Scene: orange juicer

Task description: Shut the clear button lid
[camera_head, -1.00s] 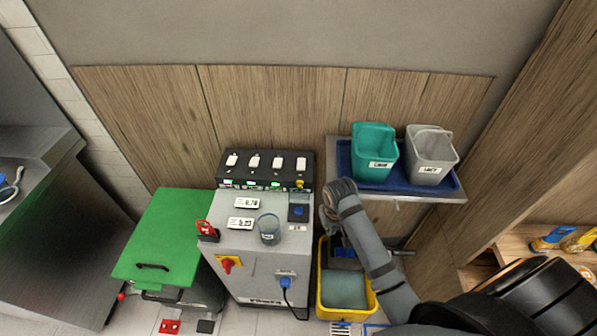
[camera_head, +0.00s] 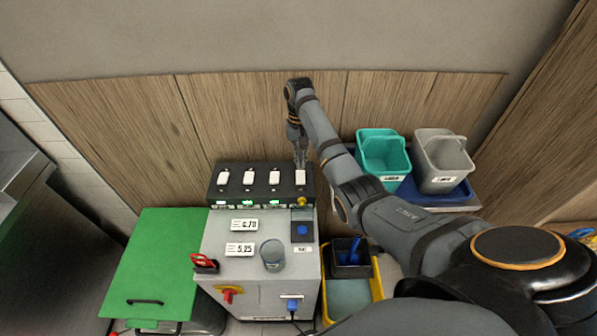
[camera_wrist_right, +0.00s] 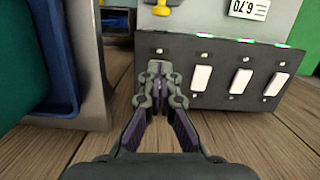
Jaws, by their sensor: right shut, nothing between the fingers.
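On the right side of the grey machine's top sits a dark plate with a blue button (camera_head: 302,230). A small see-through flap, which looks like the clear button lid (camera_head: 302,214), shows just behind the button; its exact angle is hard to tell. My right gripper (camera_head: 300,163) is shut and empty, pointing down at the rear of the black switch box (camera_head: 229,193), by the rightmost white switch (camera_head: 300,178). In the right wrist view the shut fingertips (camera_wrist_right: 160,70) cover that switch. Whether they touch it is unclear. My left gripper is out of view.
A yellow knob (camera_head: 301,201) is between the switches and the button. A glass beaker (camera_head: 272,262) and red-handled tool (camera_head: 203,261) are on the machine. Teal (camera_head: 382,155) and grey (camera_head: 442,160) buckets stand right of my arm. A green lid (camera_head: 152,260) is at left.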

